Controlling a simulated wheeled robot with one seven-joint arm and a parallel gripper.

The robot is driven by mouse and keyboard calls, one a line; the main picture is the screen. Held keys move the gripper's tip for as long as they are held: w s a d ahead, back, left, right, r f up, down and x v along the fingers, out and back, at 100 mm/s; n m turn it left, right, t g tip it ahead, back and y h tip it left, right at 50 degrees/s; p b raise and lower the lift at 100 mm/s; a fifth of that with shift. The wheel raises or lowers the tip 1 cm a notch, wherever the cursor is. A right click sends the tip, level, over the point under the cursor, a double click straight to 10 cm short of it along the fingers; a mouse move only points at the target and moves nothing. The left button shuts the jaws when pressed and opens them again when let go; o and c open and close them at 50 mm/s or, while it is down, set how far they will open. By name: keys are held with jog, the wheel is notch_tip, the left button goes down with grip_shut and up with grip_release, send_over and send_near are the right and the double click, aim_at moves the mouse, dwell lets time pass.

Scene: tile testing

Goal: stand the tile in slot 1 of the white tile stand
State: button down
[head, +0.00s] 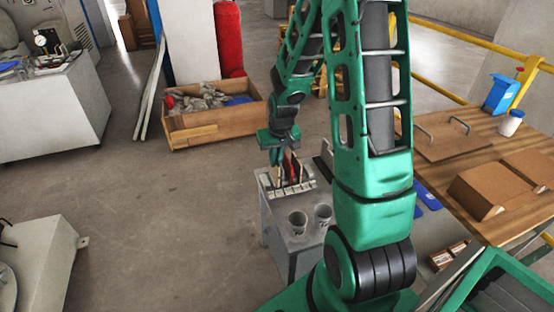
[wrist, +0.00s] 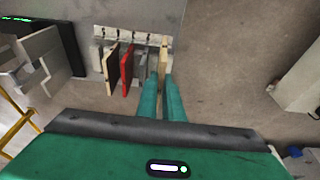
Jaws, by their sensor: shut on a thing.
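The white tile stand (wrist: 98,60) sits on a grey cabinet; it also shows in the head view (head: 272,194). My gripper (wrist: 164,77) is shut on a cream tile (wrist: 164,46), held on edge at the stand's right end in the wrist view. I cannot tell whether its lower edge is in a slot. A tan tile (wrist: 110,64) and a red tile (wrist: 126,68) stand upright further left, apart from the held one. A grey piece lies between the red tile and my fingers. Slot numbers are not readable. In the head view, my gripper (head: 276,156) is over the stand's left part.
Two grey cups (head: 298,222) stand on the cabinet (head: 275,232) in front of the stand. A dark box (head: 325,163) is close on the stand's right. A wooden crate (head: 200,135) is on the floor behind.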

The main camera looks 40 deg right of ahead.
jog(key=shift+w+d+f, duration=0.25)
jog(key=shift+w+f, duration=0.4)
jog(key=shift+w, duration=0.15)
jog(key=shift+w+d+f, duration=0.2)
jog(key=shift+w+f, duration=0.5)
jog(key=shift+w, duration=0.15)
jog(key=shift+w+d+f, duration=0.25)
jog(key=shift+w+f, duration=0.4)
jog(key=shift+w, duration=0.25)
jog(key=shift+w, duration=0.15)
jog(key=shift+f, duration=0.3)
jog(key=shift+f, duration=0.3)
jog(key=shift+s+x, duration=0.25)
jog(key=shift+x, duration=0.8)
jog(key=shift+f, duration=0.1)
jog(key=c, duration=1.8)
grip_release()
